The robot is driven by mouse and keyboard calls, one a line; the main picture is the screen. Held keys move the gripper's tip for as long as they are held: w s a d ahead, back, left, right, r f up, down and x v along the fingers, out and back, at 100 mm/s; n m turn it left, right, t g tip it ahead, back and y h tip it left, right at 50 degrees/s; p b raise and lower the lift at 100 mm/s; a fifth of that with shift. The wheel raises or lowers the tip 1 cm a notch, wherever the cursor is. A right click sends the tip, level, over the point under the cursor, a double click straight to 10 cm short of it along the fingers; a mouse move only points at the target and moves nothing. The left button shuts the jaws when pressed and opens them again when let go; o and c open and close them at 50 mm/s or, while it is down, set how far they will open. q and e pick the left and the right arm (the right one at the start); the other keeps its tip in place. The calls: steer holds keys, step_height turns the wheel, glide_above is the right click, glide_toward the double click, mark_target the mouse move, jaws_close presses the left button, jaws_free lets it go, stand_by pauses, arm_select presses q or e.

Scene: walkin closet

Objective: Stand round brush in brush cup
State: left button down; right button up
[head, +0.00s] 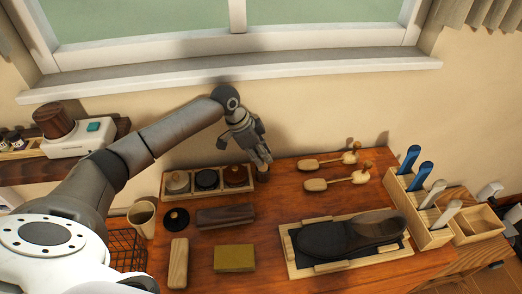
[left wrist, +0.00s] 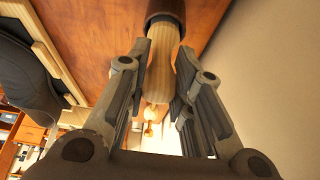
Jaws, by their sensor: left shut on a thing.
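My left gripper (head: 260,160) is at the back of the wooden table, just right of the tin tray. It is shut on the round brush (head: 263,173), of which only a small brown part shows below the fingers. In the left wrist view the brush's pale wooden handle (left wrist: 161,70) lies between the two fingers (left wrist: 160,85), with a dark brown round end (left wrist: 166,10) beyond them. I cannot tell whether the brush touches the table. A beige cup (head: 141,216), apparently the brush cup, stands at the table's left edge, away from the gripper. My right gripper is out of view.
A wooden tray with round tins (head: 207,192) lies left of the gripper. A dark knobbed disc (head: 176,219), a brown block (head: 225,216) and shoe trees (head: 335,182) lie around. A dark shoe (head: 350,234) rests on a framed mat (head: 290,262). The wall is close behind.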

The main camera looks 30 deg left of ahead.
arm_select(q)
steer(key=shift+f, duration=0.45)
steer(key=c, duration=1.2)
jaws_free()
steer(key=v, duration=1.2)
